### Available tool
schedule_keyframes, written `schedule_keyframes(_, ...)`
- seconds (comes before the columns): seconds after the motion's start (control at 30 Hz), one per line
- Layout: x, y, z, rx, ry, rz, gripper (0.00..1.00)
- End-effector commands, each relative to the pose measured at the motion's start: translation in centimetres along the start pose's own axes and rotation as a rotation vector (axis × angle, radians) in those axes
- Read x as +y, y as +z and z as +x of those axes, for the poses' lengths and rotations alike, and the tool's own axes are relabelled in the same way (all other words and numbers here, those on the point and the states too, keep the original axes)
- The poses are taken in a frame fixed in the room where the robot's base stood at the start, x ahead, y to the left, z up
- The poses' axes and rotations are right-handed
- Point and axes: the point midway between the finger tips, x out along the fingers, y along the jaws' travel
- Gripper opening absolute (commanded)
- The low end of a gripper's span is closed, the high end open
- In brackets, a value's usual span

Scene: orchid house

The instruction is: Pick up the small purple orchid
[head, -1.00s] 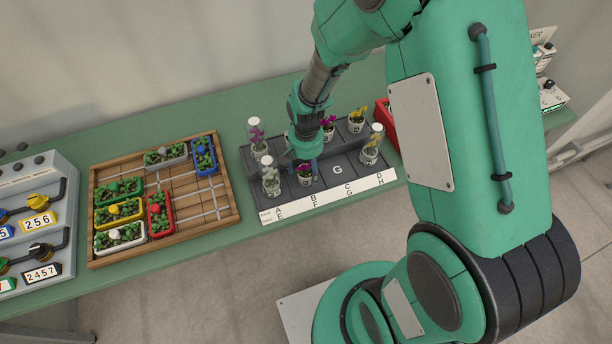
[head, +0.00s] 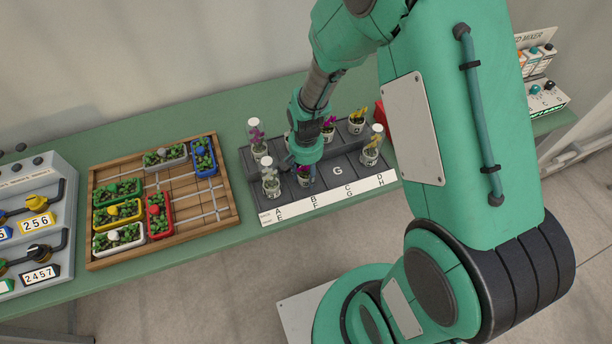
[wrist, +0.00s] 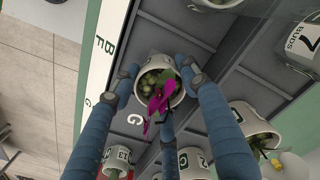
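A small white pot (wrist: 151,66) with a purple orchid (wrist: 160,97) stands in the slot by the letter F in the wrist view. In the head view the pot (head: 304,180) is mostly hidden under my gripper (head: 304,160). In the wrist view my gripper (wrist: 159,78) has blue fingers spread on either side of the pot, the fingertips close to its rim. I cannot tell whether they touch it. Another purple orchid (head: 329,123) stands in the back row.
The grey stepped rack (head: 345,172) holds several other pots, some under clear covers, close around my gripper. Slot G is empty. A wooden tray (head: 190,205) of coloured planters lies to the left, with a control panel (head: 38,215) beyond it.

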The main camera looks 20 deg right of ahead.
Motion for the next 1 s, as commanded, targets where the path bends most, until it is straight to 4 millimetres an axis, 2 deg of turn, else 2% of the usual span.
schedule_keyframes(0.03,0.0,0.0,0.0,0.000,0.000,0.000,0.24)
schedule_keyframes(0.1,0.0,0.0,0.0,0.000,0.000,0.000,0.14)
schedule_keyframes(0.57,0.0,0.0,-0.5,0.001,0.000,0.000,0.13)
schedule_keyframes(0.77,0.0,0.0,-2.1,0.001,0.000,0.000,0.13)
schedule_keyframes(0.87,0.0,-0.1,-3.6,0.002,-0.001,0.000,0.13)
schedule_keyframes(1.0,0.9,2.1,-3.9,-0.002,0.001,0.000,0.13)
